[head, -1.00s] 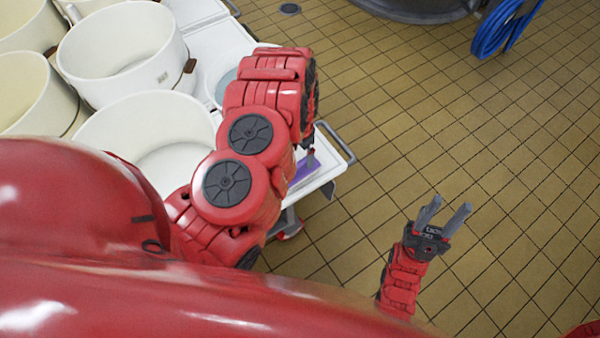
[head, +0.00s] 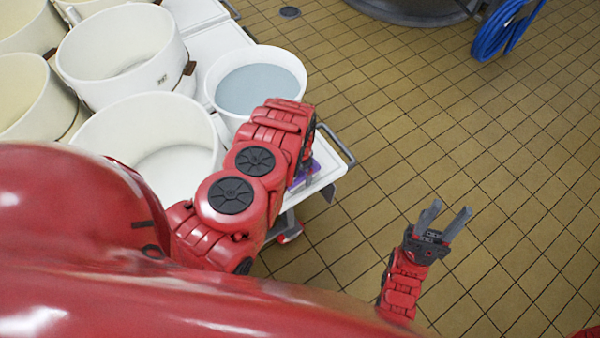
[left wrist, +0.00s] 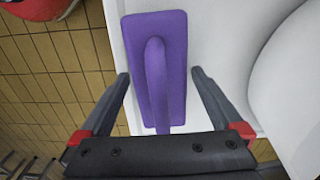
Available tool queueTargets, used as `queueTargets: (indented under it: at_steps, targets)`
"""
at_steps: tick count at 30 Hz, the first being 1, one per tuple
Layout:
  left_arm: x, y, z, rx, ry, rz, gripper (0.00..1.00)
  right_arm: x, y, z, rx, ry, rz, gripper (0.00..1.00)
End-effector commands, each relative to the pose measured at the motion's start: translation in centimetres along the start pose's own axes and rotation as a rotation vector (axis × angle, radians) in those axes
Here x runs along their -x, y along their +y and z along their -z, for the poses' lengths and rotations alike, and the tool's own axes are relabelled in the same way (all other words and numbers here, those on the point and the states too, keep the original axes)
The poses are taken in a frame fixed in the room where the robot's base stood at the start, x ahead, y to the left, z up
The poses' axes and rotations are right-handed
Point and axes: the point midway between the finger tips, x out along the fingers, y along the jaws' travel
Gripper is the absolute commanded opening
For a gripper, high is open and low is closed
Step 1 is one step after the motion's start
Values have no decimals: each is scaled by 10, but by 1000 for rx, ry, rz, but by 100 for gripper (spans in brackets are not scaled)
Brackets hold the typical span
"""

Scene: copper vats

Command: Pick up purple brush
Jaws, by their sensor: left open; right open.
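The purple brush (left wrist: 174,45) lies on a white surface (left wrist: 215,30) in the left wrist view, its arched handle facing the camera. My left gripper (left wrist: 160,76) is open, with one finger on each side of the brush and a visible gap to each. In the head view my left arm hides most of the brush and the left fingers; only a bit of purple shows by the wrist. My right gripper (head: 443,222) is open and empty over the tiled floor, well away from the brush.
A white bucket of bluish liquid (head: 292,62) stands beside my left arm on the white cart (head: 325,172). Several large cream tubs fill the cart's left side. A metal rail (head: 340,146) is at the cart's right edge. The tiled floor to the right is mostly clear.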

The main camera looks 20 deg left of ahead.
Motion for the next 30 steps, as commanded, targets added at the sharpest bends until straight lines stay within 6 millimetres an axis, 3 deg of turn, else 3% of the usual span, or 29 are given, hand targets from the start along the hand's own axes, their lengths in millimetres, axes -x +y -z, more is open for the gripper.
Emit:
queueTargets:
  at_steps: [6, 21, 30]
  targets:
    - [0, 0, 0, -1, 0, 0, 98, 0, 0, 0, 0, 0, 0, 45]
    - [0, 0, 1, -1, 1, 1, 9, 0, 0, 0, 0, 0, 0, 45]
    - [2, 0, 1, -1, 1, 1, 9, 0, 0, 0, 0, 0, 0, 45]
